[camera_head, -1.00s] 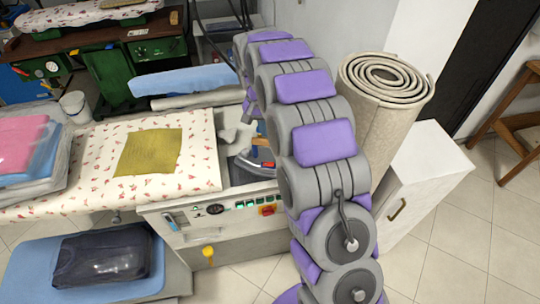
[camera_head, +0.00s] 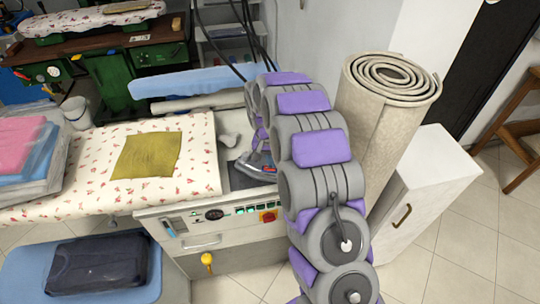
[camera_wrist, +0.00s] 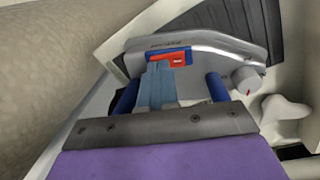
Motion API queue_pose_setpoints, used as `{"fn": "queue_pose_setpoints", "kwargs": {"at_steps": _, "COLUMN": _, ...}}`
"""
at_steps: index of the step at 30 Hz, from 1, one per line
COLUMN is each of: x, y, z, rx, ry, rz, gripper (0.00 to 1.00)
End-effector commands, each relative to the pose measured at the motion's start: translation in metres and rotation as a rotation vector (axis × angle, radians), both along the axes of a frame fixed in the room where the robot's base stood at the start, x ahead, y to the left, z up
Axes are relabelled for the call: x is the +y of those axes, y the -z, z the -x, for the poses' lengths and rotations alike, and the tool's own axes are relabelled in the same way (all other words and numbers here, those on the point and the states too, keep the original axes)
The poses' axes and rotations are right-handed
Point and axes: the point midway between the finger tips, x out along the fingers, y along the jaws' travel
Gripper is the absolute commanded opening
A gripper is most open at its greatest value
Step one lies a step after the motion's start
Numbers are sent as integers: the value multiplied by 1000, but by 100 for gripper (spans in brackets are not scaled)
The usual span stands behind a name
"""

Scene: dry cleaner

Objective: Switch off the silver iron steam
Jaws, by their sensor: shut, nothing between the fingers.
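The silver iron (camera_wrist: 215,47) lies across the upper middle of the wrist view, with a red switch (camera_wrist: 172,58) set in a blue surround and a round knob (camera_wrist: 246,78) at its right end. In the head view the iron (camera_head: 258,164) rests on a dark pad, partly hidden by my arm. My gripper (camera_wrist: 158,70) is shut and empty, its narrow grey-blue fingers pointing at the switch. The fingertips are at or very near its lower edge; I cannot tell whether they touch. They overlap the blue surround. The switch's on or off position cannot be read.
The ironing table (camera_head: 205,190) bears a yellow cloth (camera_head: 146,155). Its control panel (camera_head: 238,211) faces front. A rolled carpet (camera_head: 385,120) and a white cabinet (camera_head: 425,190) stand close on the right of my arm. Black hoses (camera_head: 255,35) hang behind.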

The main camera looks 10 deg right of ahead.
Motion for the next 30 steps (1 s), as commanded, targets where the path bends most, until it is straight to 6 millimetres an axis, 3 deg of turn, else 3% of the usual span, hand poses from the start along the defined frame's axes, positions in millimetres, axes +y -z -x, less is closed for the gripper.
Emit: {"fn": "queue_pose_setpoints", "kwargs": {"at_steps": 30, "x": -3, "y": 16, "z": 2, "rx": -20, "ry": 0, "rz": -78, "gripper": 0}}
